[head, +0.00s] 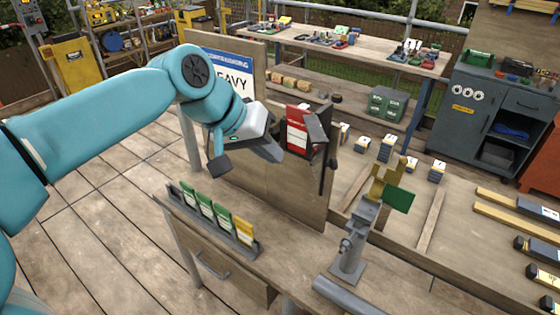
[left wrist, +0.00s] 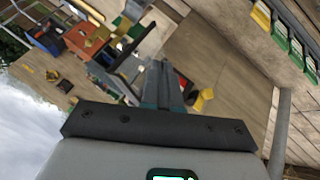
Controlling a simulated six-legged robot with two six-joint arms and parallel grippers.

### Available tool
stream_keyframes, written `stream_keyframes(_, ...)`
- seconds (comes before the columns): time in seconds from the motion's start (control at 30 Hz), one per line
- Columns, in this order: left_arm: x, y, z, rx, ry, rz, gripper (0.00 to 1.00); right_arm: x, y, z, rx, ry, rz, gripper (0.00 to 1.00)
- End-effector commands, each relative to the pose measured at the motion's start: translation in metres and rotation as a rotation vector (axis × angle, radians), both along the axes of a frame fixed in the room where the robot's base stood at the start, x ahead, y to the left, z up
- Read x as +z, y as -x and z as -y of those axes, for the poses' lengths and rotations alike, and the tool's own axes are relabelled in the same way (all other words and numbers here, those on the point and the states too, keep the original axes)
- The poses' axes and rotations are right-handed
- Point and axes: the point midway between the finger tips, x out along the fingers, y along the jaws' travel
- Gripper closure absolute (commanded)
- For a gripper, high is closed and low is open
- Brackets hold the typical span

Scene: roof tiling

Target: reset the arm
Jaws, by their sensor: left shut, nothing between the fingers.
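My left arm reaches in from the left of the head view, and its gripper (head: 273,153) hangs in front of the upright wooden panel, above the bench. The gripper is shut and empty. In the left wrist view the two grey fingers (left wrist: 165,85) lie close together with nothing between them. In the head view, the red box with a grey flap (head: 298,130) on the panel is just right of the gripper; whether they touch is unclear. My right gripper does not show.
A rack (head: 181,193) with green and yellow cards stands on the bench below the gripper. A grey stand (head: 350,255) with a brass-coloured piece and a green plate stands right of it. A dark cabinet (head: 465,120) is at the back right. Open decking lies at left.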

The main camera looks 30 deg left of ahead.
Motion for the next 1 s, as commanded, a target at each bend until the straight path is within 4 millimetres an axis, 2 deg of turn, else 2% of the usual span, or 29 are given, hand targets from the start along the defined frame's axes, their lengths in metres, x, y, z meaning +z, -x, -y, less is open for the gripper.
stream_keyframes(0.13,0.016,0.011,-0.002,-0.001,0.0,0.002,1.0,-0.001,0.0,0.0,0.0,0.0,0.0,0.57)
stream_keyframes(0.37,0.022,0.016,-0.004,0.0,0.001,-0.001,1.0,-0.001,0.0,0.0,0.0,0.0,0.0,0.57)
stream_keyframes(0.47,0.017,0.014,-0.003,-0.001,0.0,-0.006,1.0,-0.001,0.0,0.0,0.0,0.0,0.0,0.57)
stream_keyframes(0.53,0.0,0.005,0.0,-0.005,-0.002,-0.023,1.0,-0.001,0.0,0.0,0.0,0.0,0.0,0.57)
stream_keyframes(0.57,-0.011,-0.001,0.003,-0.007,-0.004,-0.035,1.0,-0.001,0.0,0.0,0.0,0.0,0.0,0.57)
stream_keyframes(0.67,-0.072,-0.024,0.016,-0.017,-0.01,-0.089,1.0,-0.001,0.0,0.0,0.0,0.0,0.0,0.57)
stream_keyframes(0.7,-0.104,-0.032,0.023,-0.022,-0.013,-0.115,1.0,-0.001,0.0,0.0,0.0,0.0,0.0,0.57)
stream_keyframes(0.77,-0.154,-0.039,0.035,-0.032,-0.018,-0.154,1.0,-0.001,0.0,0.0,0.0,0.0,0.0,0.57)
stream_keyframes(0.8,-0.187,-0.04,0.043,-0.039,-0.021,-0.18,1.0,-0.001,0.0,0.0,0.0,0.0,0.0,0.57)
stream_keyframes(0.87,-0.237,-0.036,0.055,-0.048,-0.024,-0.219,1.0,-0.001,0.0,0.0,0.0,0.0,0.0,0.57)
stream_keyframes(0.9,-0.269,-0.029,0.063,-0.056,-0.026,-0.244,1.0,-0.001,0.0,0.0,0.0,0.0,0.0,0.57)
stream_keyframes(0.97,-0.316,-0.014,0.075,-0.069,-0.029,-0.282,1.0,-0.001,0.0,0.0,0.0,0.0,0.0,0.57)
stream_keyframes(1.0,-0.346,0.0,0.084,-0.077,-0.03,-0.308,1.0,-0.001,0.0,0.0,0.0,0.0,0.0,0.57)
